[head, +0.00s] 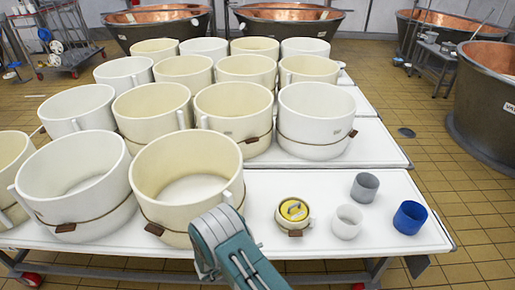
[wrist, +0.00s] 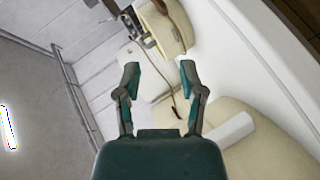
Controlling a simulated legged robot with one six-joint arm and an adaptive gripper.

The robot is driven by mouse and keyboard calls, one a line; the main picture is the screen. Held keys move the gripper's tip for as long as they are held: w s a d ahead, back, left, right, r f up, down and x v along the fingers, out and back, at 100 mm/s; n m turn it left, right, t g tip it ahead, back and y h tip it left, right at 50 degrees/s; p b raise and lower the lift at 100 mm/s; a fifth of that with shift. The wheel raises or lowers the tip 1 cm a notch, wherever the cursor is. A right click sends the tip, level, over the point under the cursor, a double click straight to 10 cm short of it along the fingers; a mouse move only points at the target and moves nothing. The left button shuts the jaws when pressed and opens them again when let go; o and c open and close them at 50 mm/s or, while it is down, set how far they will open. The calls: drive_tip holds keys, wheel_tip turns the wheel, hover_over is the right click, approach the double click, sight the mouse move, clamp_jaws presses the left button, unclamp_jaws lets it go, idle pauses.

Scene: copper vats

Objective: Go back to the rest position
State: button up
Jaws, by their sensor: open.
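My gripper (wrist: 160,78) is open in the wrist view, its two dark fingers with teal pads apart and nothing between them. Beyond the fingers, the wrist view shows a cream tub with a brown strap (wrist: 168,28) and a larger pale rounded surface (wrist: 265,145) at the lower right. In the head view, my teal arm rises from the bottom edge in front of the nearest cream tub (head: 185,170); the fingers cannot be made out there.
Several white and cream tubs crowd the white tables (head: 265,225). A copper vat (head: 488,100) stands right; tiled floor (head: 465,215) is clear between.

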drive_tip(key=w+a+r+t+y, duration=0.1)
drive_tip(key=w+r+y, duration=0.25)
drive_tip(key=r, duration=0.65)
drive_tip(key=w+r+m+t+y, duration=0.1)
drive_tip(key=w+r+y, duration=0.25)
drive_tip(key=r, duration=0.55)
drive_tip(key=w+a+r+t+y, duration=0.1)
drive_tip(key=w+r+y, duration=0.25)
drive_tip(key=r, duration=0.65)
drive_tip(key=s+d+r+g+y, duration=0.15)
drive_tip(key=s+d+r, duration=0.25)
drive_tip(key=s+r, duration=0.4)
drive_tip(key=s+d+r+g+y, duration=0.1)
drive_tip(key=s+d+r+y, duration=0.25)
drive_tip(key=s+r, duration=0.4)
drive_tip(key=s+d+g+h, duration=0.1)
drive_tip(key=s+d, duration=0.4)
drive_tip(key=s, duration=0.5)
drive_tip(key=s+d+m+g+h, duration=0.1)
drive_tip(key=s+d+g+h, duration=0.1)
drive_tip(key=s+d, duration=0.4)
drive_tip(key=s+h, duration=0.1)
drive_tip(key=s, duration=0.3)
drive_tip(key=shift+s+f+m, duration=0.15)
drive_tip(key=shift+f+m, duration=0.05)
drive_tip(key=shift+m, duration=0.1)
